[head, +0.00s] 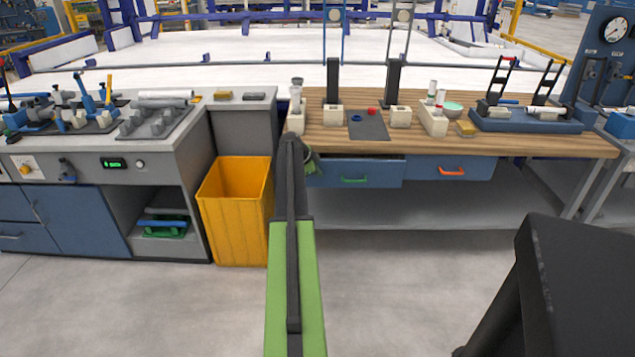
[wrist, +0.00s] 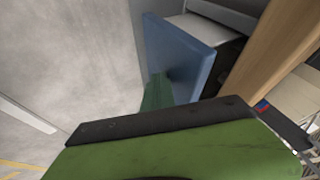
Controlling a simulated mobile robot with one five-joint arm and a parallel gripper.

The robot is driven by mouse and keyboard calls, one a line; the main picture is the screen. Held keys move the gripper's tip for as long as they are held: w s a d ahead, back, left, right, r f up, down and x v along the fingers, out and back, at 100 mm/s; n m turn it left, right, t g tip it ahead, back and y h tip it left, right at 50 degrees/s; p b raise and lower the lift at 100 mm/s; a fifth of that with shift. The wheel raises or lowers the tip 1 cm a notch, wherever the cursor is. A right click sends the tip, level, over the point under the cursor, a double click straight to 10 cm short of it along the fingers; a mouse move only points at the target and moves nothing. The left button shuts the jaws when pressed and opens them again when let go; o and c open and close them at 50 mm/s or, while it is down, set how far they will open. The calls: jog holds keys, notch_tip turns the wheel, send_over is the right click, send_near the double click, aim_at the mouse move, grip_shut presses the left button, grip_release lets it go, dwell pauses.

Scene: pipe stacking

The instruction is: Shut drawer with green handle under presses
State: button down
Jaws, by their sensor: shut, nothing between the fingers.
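The blue drawer (head: 340,173) with the green handle (head: 354,181) is under the wooden bench top, below the presses (head: 333,110). It stands partly open, with a dark gap along its top edge. In the wrist view the blue drawer front (wrist: 182,58) sticks out from the bench, with its pale inside showing behind. My gripper (head: 311,164) is at the left end of the drawer front, partly hidden by my arm. In the wrist view its dark green fingers (wrist: 157,92) are shut and empty close to the drawer front; I cannot tell whether they touch.
A second blue drawer with an orange handle (head: 451,171) is to the right and looks flush. A yellow bin (head: 235,210) stands left of my arm, beside a grey cabinet counter (head: 190,140). A grey shelf (head: 420,209) is under the bench. The floor in front is clear.

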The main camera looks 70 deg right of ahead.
jog(key=shift+w+d, duration=0.2)
jog(key=shift+d, duration=0.3)
jog(key=shift+w+d, duration=0.2)
jog(key=shift+d, duration=0.3)
jog(key=a+r+p, duration=0.8)
jog(key=a, duration=0.1)
jog(key=w+a+f+n+t+y, duration=0.1)
jog(key=w+a+n, duration=0.5)
jog(key=a, duration=0.8)
jog(key=w+a+f+n+t+y, duration=0.1)
jog(key=w+a+n, duration=0.3)
jog(key=w+a, duration=0.7)
jog(key=w+a+f+n+t+y, duration=0.15)
jog(key=w+a+n, duration=0.3)
jog(key=a, duration=1.15)
jog(key=s+a+n+y, duration=0.1)
jog(key=a+n, duration=0.7)
jog(key=a, duration=1.1)
jog(key=s+a+f+n+g+y, duration=0.1)
jog(key=a+n, duration=0.7)
jog(key=a, duration=1.1)
jog(key=shift+s+a+f+y, duration=0.15)
jog(key=shift+s+a+y, duration=0.25)
jog(key=shift+s+y, duration=0.25)
